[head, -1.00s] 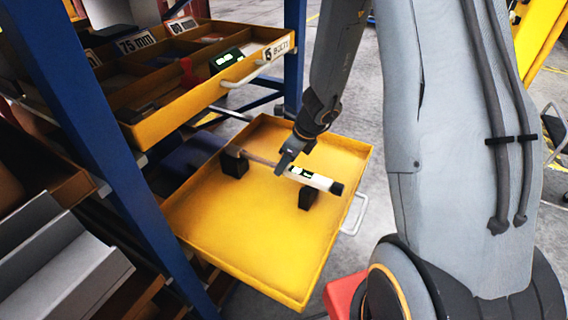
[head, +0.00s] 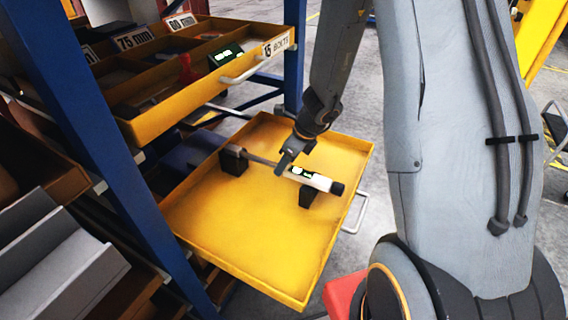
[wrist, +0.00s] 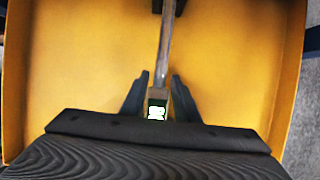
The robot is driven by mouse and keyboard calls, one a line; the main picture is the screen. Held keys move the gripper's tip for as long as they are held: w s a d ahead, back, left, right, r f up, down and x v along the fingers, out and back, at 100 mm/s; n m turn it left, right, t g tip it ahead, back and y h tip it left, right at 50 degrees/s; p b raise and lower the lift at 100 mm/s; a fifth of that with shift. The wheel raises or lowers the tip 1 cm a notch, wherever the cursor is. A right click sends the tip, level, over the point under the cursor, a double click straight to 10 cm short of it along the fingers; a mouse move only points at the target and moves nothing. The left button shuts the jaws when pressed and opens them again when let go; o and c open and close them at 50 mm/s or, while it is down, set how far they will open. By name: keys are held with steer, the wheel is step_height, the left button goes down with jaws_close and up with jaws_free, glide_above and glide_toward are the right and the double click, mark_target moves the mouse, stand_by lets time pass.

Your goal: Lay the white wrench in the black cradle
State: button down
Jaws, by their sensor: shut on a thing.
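The white wrench (head: 316,180) has a white handle with a small lit display, a dark end cap and a grey shaft. It lies across the black cradle, two black blocks in a yellow drawer (head: 240,255): the left block (head: 233,163) is under the shaft, the right block (head: 307,197) under the handle. I cannot tell whether it rests fully on both. My gripper (head: 285,166) is shut on the wrench between the blocks. In the wrist view my gripper (wrist: 160,92) has a finger on each side of the wrench (wrist: 166,45), whose far end is out of frame.
An upper yellow drawer (head: 190,95) with compartments and labels juts out above and behind. A blue rack post (head: 110,150) stands at the left. The yellow drawer's raised rim surrounds the cradle; its front floor is clear. A red object (head: 343,297) sits at the bottom.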

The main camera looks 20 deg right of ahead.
steer(key=shift+f+b, duration=0.7)
steer(key=shift+b, duration=0.1)
stand_by(0.6)
steer(key=c, duration=1.3)
jaws_free()
steer(key=shift+r+p, duration=3.5)
steer(key=shift+p, duration=0.4)
